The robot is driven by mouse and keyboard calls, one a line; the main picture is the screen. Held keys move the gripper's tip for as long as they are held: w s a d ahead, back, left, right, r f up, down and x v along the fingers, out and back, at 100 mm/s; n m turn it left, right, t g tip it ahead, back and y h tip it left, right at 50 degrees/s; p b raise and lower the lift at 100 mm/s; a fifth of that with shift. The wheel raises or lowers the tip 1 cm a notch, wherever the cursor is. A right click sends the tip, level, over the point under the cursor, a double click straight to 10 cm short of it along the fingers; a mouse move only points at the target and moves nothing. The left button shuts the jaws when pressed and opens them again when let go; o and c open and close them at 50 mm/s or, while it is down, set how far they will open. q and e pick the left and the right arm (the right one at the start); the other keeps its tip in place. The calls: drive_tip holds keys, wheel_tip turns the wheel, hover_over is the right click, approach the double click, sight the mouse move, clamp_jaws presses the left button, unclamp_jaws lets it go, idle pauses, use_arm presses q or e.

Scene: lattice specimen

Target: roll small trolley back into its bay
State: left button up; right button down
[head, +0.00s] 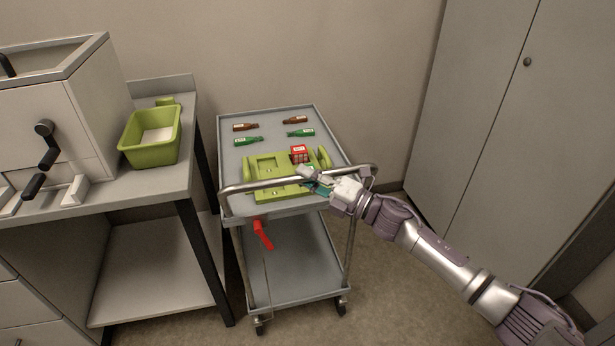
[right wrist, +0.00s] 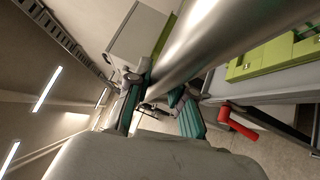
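The small trolley (head: 290,271) is a grey two-shelf cart standing in the middle of the head view, right of the workbench. Its metal handle bar (head: 245,187) runs across the near edge of the top shelf and shows large in the right wrist view (right wrist: 215,50). My right gripper (head: 310,180) is at the handle. Its teal fingers (right wrist: 163,112) lie on either side of the bar in the wrist view; whether they press on it is unclear. A red lever (head: 263,234) hangs below the top shelf. My left gripper is not in view.
On the trolley's top lie several small bottles (head: 299,133) and a green holder (head: 265,165) with a red box (head: 299,153). A workbench (head: 160,197) with a green bin (head: 135,153) stands left. A grey cabinet (head: 470,110) stands right. Floor shows between trolley and cabinet.

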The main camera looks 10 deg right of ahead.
drive_tip(key=c, duration=1.2)
unclamp_jaws()
drive_tip(key=shift+w+d+r, duration=0.1)
drive_tip(key=shift+w+d, duration=0.05)
drive_tip(key=shift+w, duration=0.05)
drive_tip(key=shift+c, duration=0.2)
drive_tip(key=shift+o, duration=1.1)
drive_tip(key=shift+w, duration=0.1)
drive_tip(key=shift+s+d+f, duration=0.2)
drive_tip(key=shift+s+f, duration=0.05)
drive_tip(key=shift+s, duration=0.15)
drive_tip(key=v, duration=1.1)
drive_tip(key=shift+r, duration=0.15)
